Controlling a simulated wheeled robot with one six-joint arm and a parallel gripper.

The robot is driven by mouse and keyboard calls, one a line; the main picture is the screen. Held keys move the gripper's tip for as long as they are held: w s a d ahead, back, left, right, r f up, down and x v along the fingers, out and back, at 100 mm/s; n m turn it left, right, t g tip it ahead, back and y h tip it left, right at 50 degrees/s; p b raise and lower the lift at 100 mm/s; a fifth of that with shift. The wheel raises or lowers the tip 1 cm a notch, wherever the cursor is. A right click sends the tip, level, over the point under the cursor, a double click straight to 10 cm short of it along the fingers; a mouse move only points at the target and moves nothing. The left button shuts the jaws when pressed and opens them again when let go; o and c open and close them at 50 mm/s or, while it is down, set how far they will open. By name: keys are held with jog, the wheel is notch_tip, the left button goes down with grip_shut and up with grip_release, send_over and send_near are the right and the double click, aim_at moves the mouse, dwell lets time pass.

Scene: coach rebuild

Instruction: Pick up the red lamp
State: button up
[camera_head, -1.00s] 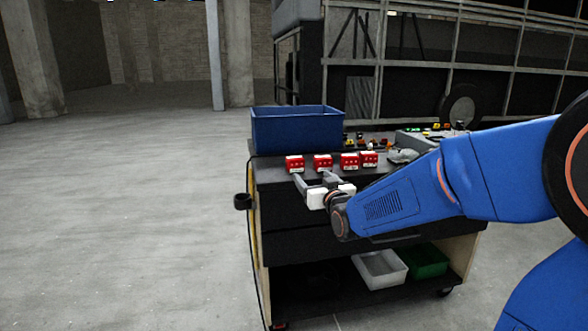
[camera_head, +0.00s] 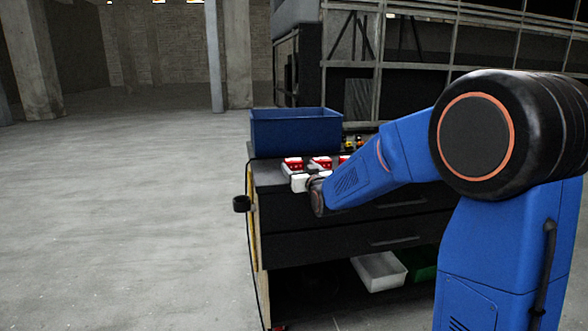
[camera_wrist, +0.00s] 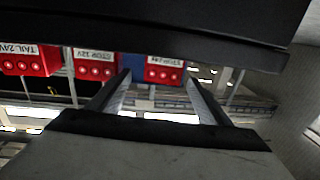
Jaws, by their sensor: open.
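Several red boxes with white labels stand in a row on the dark workbench top (camera_head: 268,178). In the head view I see a left box (camera_head: 293,163), a middle box (camera_head: 321,162) and part of a third (camera_head: 345,158). In the wrist view, which looks upside down, there are boxes labelled TAIL 24V (camera_wrist: 30,61), STOP 12V (camera_wrist: 95,67) and one STOP box (camera_wrist: 164,72). My gripper (camera_wrist: 162,82) is open, with that STOP box showing between its fingers. My gripper is low at the bench's front edge in the head view (camera_head: 294,174). No separate lamp shape is discernible.
A blue bin (camera_head: 296,131) stands at the back left of the bench top. Small parts (camera_head: 354,142) lie behind the boxes, partly hidden by my arm. A white tray (camera_head: 379,271) and a green tray (camera_head: 422,265) sit on the lower shelf. Floor at left is clear.

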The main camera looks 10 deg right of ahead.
aim_at(296, 165)
jog(key=w, duration=0.4)
jog(key=shift+w+a+f, duration=0.1)
jog(key=shift+a+f, duration=0.05)
jog(key=shift+a, duration=0.2)
jog(key=c, duration=1.2)
